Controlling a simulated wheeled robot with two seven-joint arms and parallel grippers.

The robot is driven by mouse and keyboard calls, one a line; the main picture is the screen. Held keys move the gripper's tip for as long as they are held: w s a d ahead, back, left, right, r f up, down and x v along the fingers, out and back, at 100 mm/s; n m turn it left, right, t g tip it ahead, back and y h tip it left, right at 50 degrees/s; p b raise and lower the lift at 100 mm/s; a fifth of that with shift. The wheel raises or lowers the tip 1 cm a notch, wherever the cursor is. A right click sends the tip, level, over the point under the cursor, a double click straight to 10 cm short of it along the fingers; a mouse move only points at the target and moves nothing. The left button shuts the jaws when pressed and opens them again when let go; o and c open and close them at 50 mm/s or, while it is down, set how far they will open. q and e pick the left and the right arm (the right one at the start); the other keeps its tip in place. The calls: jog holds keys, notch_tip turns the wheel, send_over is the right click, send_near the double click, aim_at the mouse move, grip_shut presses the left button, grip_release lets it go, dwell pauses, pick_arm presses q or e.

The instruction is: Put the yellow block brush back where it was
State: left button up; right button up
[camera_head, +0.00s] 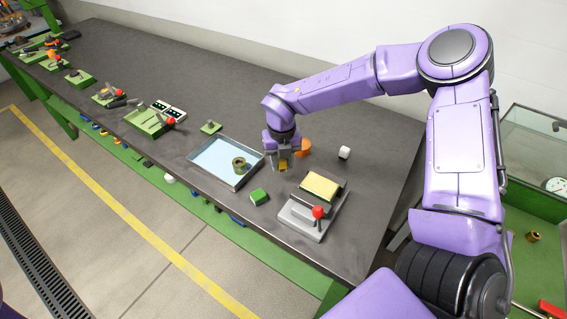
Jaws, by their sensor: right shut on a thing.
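My right gripper (281,164) points down over the bench, between the blue-lined tray and the orange round thing. It is shut on a small yellow-ochre thing, which looks like the yellow block brush (283,163); the fingers hide most of it. I cannot tell whether it touches the bench top. A larger yellow block (321,186) lies on a grey fixture (300,216) with a red knob (318,212), in front and to the right of the gripper. My left gripper is out of view.
A shallow tray (256,164) holds a dark ring (239,164). A green block (259,197), an orange round thing (304,147) and a white cylinder (344,153) stand nearby. Several green fixtures line the bench (215,100) to the left. Bare bench lies right of the grey fixture.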

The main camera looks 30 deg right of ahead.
aim_at(283, 177)
jog(key=f, duration=0.3)
jog(key=w+d+f+p, duration=0.1)
jog(key=shift+w+d+f, duration=0.1)
jog(key=shift+f, duration=0.45)
jog(key=shift+f, duration=0.1)
jog(key=shift+f+b, duration=0.15)
jog(key=shift+b, duration=0.2)
jog(key=o, duration=0.9)
jog(key=shift+o, duration=0.2)
